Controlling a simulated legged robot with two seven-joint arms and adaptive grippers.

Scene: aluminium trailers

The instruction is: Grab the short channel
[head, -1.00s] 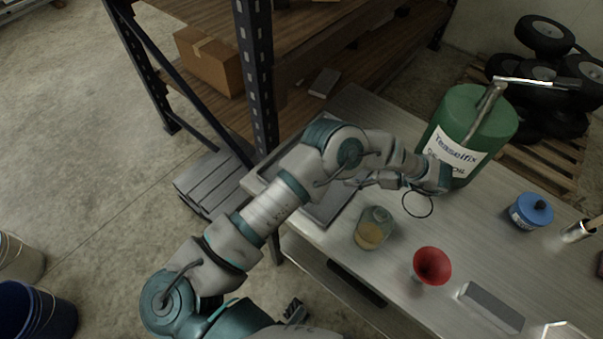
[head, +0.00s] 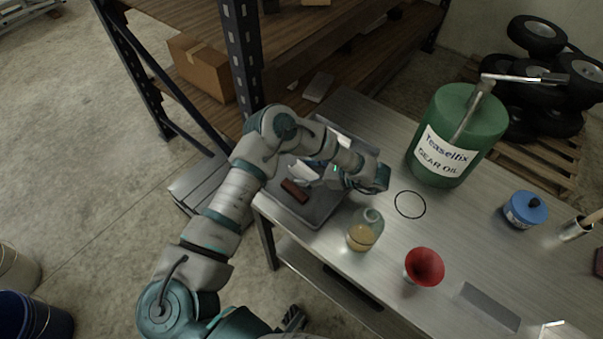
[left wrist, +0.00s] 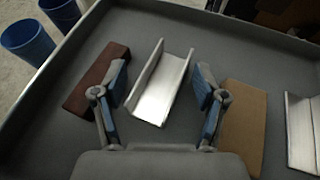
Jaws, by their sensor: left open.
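The short channel (left wrist: 163,88) is a silvery U-shaped aluminium piece lying in a grey tray (left wrist: 210,28) in the left wrist view. My left gripper (left wrist: 160,84) is open over the tray, with one blue-padded finger on each side of the channel. I see gaps between the fingers and the channel; the height above it I cannot tell. My right gripper is not in view.
In the tray, a red-brown block (left wrist: 97,80) lies left of the channel, a tan block (left wrist: 243,120) right, and another aluminium piece (left wrist: 301,132) farther right. On the bench stand an amber jar (head: 362,236), red funnel (head: 425,267), green oil drum (head: 452,140) and blue can (head: 525,209).

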